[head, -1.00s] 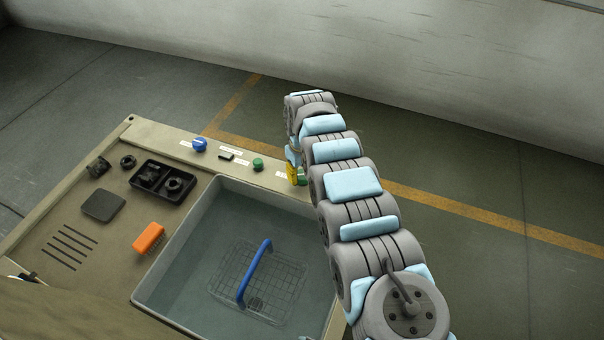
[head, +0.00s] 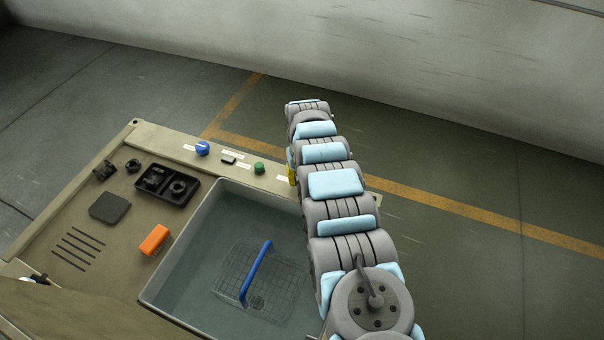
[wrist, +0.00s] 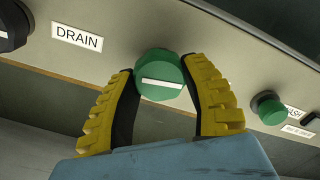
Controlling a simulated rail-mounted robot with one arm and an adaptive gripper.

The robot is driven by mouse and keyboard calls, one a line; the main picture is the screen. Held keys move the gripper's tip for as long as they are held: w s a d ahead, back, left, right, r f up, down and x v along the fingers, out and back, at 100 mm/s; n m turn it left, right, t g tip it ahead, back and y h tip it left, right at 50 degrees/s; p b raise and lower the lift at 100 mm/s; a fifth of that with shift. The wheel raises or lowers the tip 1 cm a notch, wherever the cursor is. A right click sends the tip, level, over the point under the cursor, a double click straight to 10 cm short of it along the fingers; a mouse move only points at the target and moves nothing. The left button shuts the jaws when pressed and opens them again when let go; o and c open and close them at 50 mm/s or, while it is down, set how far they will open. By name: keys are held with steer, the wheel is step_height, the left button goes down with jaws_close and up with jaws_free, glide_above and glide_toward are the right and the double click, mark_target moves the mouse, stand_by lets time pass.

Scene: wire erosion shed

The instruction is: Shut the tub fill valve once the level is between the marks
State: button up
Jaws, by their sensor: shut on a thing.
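In the wrist view, my gripper (wrist: 160,78) has its two yellow fingers closed around a green knob (wrist: 162,66). The white line on the knob's face lies almost level. A DRAIN label (wrist: 77,38) is on the panel to its left; I see no label that clearly names this knob. In the head view, my arm hides the knob and only a bit of yellow finger shows on my gripper (head: 291,172). The grey tub (head: 215,190) holds water (head: 205,235). A wire basket with a blue handle (head: 256,270) lies in it. I cannot make out level marks.
A second green knob (wrist: 268,107) is to the right on the panel, and a black knob (wrist: 10,28) is at the left. A blue knob (head: 202,148), a black tray (head: 165,186) and an orange block (head: 154,240) are on the bench. The floor beyond is clear.

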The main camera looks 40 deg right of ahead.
steer(key=shift+m+p, duration=0.3)
steer(key=shift+m, duration=0.6)
steer(key=shift+f, duration=0.1)
steer(key=o, duration=1.2)
steer(key=shift+r, duration=0.25)
steer(key=shift+r, duration=5.85)
